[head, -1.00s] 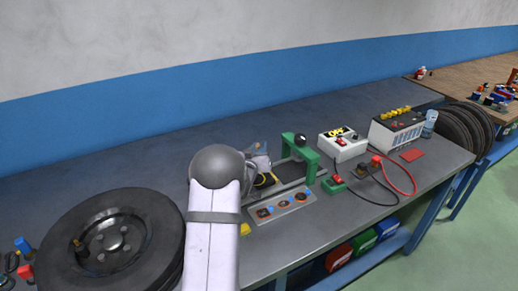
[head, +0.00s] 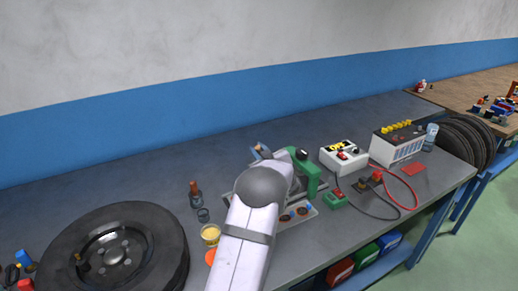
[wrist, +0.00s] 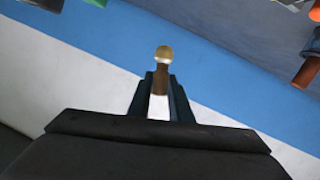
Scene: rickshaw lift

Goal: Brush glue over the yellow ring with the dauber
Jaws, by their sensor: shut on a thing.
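In the wrist view, my gripper (wrist: 160,84) is shut on the dauber (wrist: 163,53), which has a brown handle and a pale yellowish rounded tip. The tip points away from the jaws and touches nothing that I can see. In the head view, my arm covers most of the work spot beside the green clamp frame (head: 313,172). The yellow ring is hidden there, and I cannot see it in the wrist view either.
Left of my arm stand a dark bottle (head: 196,195), a small dark glass (head: 203,215) and a yellow-filled cup (head: 210,235). A tyre (head: 150,255) lies at front left. A control box (head: 344,156), battery (head: 397,145) and cables are right. The bench's back is clear.

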